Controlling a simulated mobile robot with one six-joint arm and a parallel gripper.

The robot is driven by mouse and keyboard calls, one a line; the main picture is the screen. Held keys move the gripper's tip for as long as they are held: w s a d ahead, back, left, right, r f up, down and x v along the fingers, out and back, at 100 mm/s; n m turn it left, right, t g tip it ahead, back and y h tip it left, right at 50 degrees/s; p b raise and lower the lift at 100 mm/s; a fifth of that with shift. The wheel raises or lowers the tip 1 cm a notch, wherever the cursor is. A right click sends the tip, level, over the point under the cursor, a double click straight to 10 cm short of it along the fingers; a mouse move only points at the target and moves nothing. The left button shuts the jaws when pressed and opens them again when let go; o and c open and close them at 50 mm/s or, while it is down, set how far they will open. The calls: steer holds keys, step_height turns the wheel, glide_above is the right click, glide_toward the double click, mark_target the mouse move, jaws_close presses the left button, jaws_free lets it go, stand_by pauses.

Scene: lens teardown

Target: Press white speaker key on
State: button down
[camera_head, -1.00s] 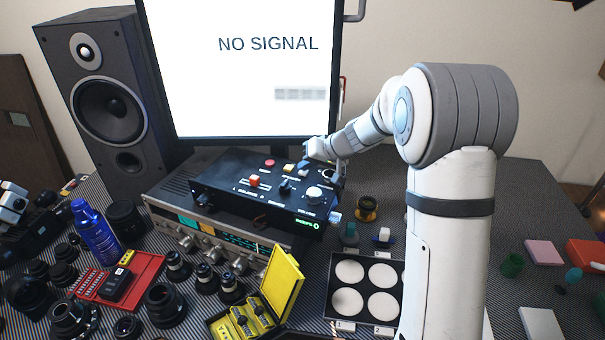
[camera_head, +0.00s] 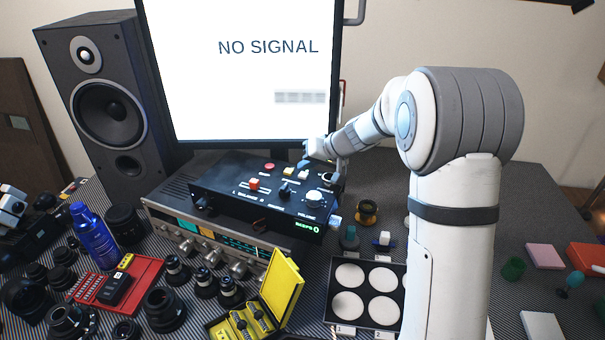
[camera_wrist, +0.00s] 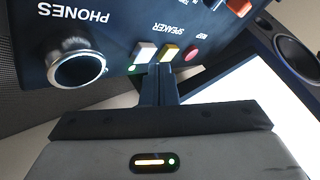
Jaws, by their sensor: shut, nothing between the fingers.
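The white speaker key (camera_wrist: 144,52) sits on the black control box (camera_wrist: 105,22), beside a yellow key (camera_wrist: 169,52), with a SPEAKER label near them. A small green light glows by the white key. In the head view the white key (camera_head: 302,174) is on the box's back right part. My gripper (camera_wrist: 159,68) is shut and empty, its fingertips very close to the white and yellow keys. Whether they touch either key, I cannot tell. In the head view my gripper (camera_head: 304,165) is just behind the white key.
A red button (camera_wrist: 193,53) lies beside the yellow key, and a PHONES socket (camera_wrist: 77,68) is on the other side. The box rests on a receiver (camera_head: 165,213). The monitor (camera_head: 240,70) reads NO SIGNAL and stands close behind. A speaker (camera_head: 95,95) is at left.

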mark_target(307, 176)
steer(key=shift+r+p, duration=0.85)
steer(key=shift+r, duration=2)
steer(key=s+d+h, duration=0.2)
steer(key=s+d, duration=0.2)
steer(key=s, duration=0.8)
steer(key=s+d+m+g+h, duration=0.1)
steer(key=s+d+h, duration=0.2)
steer(key=s, duration=0.9)
steer(key=s+d+m+g+h, duration=0.1)
steer(key=s+d, duration=0.4)
steer(key=s, duration=0.6)
steer(key=shift+s+d+f+h, duration=0.2)
steer(key=shift+s+d+h, duration=0.15)
steer(key=shift+h, duration=0.45)
steer(key=c, duration=2.2)
jaws_free()
steer(key=shift+a, duration=0.1)
